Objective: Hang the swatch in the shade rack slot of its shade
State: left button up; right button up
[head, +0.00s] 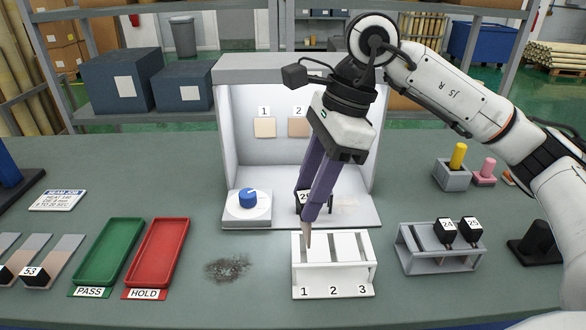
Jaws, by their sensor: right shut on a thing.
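The white shade rack (334,280) stands on the table with slots numbered 1, 2 and 3. My right gripper (309,220) points down above the rack's slot 1 side and is shut on the swatch. A narrow tan strip of the swatch (307,240) shows below the fingertips, over the rack's back left part. I cannot tell if it is inside the slot. A black block with a white number label shows around the fingers, partly hidden. My left gripper is out of view.
The white light booth (230,130) stands behind, with tan samples 1 (264,128) and 2 (298,127) on its back wall. A blue knob (248,198) is on its floor. A grey rack (410,250) stands right. Green (103,258) and red (150,258) trays lie left.

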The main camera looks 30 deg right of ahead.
jog(key=shift+w+d+r+m+t, duration=0.35)
jog(key=shift+w+r+m, duration=0.3)
jog(key=shift+m, duration=0.45)
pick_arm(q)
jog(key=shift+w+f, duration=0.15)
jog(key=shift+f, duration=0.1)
pick_arm(e)
jog(key=shift+f, duration=0.1)
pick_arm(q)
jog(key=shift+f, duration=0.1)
